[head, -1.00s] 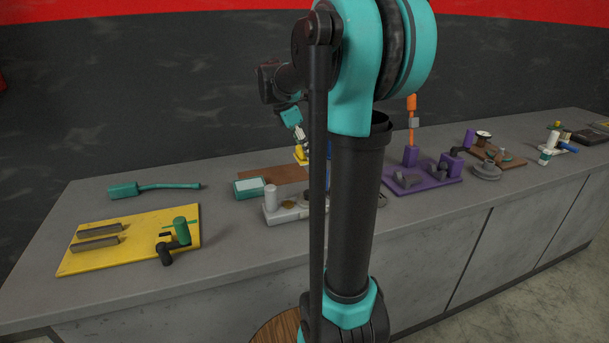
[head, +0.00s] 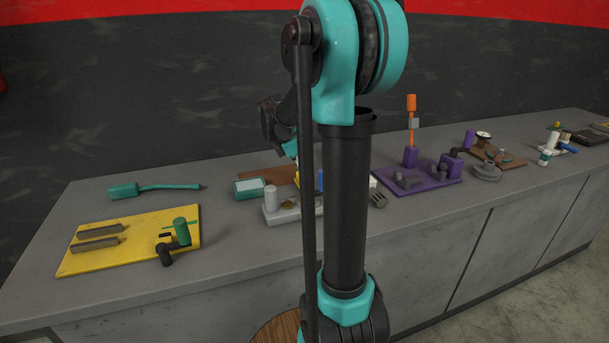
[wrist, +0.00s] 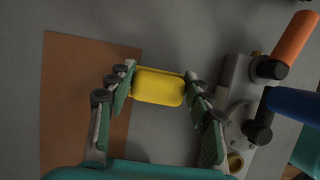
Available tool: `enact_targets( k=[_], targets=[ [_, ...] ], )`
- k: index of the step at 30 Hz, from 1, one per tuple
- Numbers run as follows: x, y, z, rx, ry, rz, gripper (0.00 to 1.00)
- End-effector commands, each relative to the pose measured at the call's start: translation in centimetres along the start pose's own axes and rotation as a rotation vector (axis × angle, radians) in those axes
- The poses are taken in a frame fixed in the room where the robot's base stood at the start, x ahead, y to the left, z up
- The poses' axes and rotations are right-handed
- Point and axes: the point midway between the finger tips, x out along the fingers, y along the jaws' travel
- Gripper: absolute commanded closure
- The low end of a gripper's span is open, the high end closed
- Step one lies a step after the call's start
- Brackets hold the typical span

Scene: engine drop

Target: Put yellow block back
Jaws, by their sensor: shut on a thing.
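The yellow block (wrist: 158,86) is a rounded rectangular piece between the fingers of my gripper (wrist: 160,85), seen in the wrist view. The fingers, with green inner pads, are shut on its two short ends. The block is over grey tabletop, between the brown board (wrist: 75,110) and the grey engine base (wrist: 238,95). I cannot tell whether it touches the table. The brown board (head: 265,175) and grey base (head: 285,213) show partly there.
An orange cylinder (wrist: 296,35) and a blue cylinder (wrist: 295,104) stand close right of the gripper.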

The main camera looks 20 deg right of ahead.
Motion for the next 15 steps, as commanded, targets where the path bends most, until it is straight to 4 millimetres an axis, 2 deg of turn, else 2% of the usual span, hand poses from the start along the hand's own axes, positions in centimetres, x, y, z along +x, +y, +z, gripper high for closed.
enact_targets(
  k=[4, 5, 9, 15],
  targets=[
    [0.33, 0.02, -0.13, 0.0, 0.0, 0.0, 0.8],
    [0.29, 0.01, -0.12, 0.0, 0.0, 0.0, 0.45],
    [0.27, 0.01, -0.11, 0.0, 0.0, 0.0, 0.28],
    [0.27, 0.01, -0.11, 0.0, 0.0, 0.0, 0.28]
  ],
)
